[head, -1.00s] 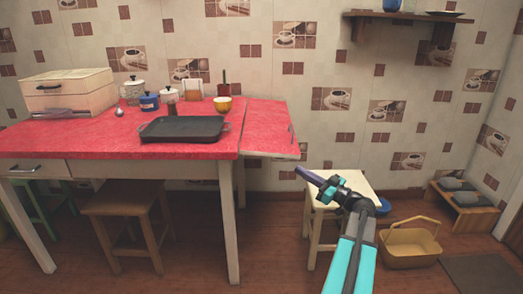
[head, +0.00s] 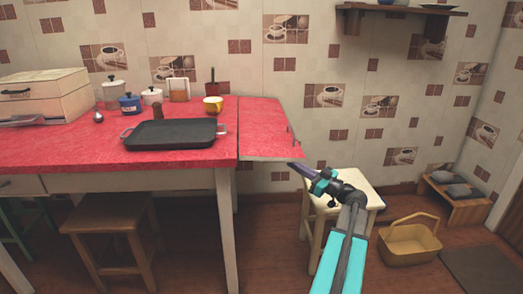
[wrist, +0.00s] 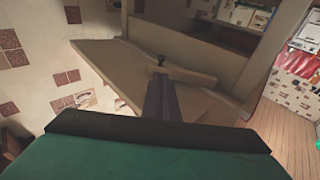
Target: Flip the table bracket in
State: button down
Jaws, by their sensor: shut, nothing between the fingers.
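The red table (head: 60,150) has a red leaf (head: 265,130) at its right end, raised about level with the top. My gripper (head: 293,166) is shut and empty, just below the leaf's front right corner in the head view. The wrist view looks at the leaf's pale underside (wrist: 105,58). There a light wooden bar, seemingly the bracket (wrist: 190,76), sits beneath the leaf near a small dark pivot. My closed fingers (wrist: 160,82) point toward it and overlap it in the picture; I cannot tell whether they touch. The bracket is hidden in the head view.
A white stool (head: 345,185) stands below and behind my gripper. A basket (head: 410,243) sits on the floor to the right. A brown stool (head: 110,215) is under the table.

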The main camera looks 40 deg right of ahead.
jog(key=shift+w, duration=0.15)
jog(key=w+a+r+b, duration=0.1)
jog(key=w+b, duration=0.3)
jog(key=w, duration=0.9)
jog(key=shift+w+a+r, duration=0.35)
jog(key=shift+w+r, duration=0.05)
jog(key=shift+r, duration=0.25)
jog(key=shift+d+b, duration=0.35)
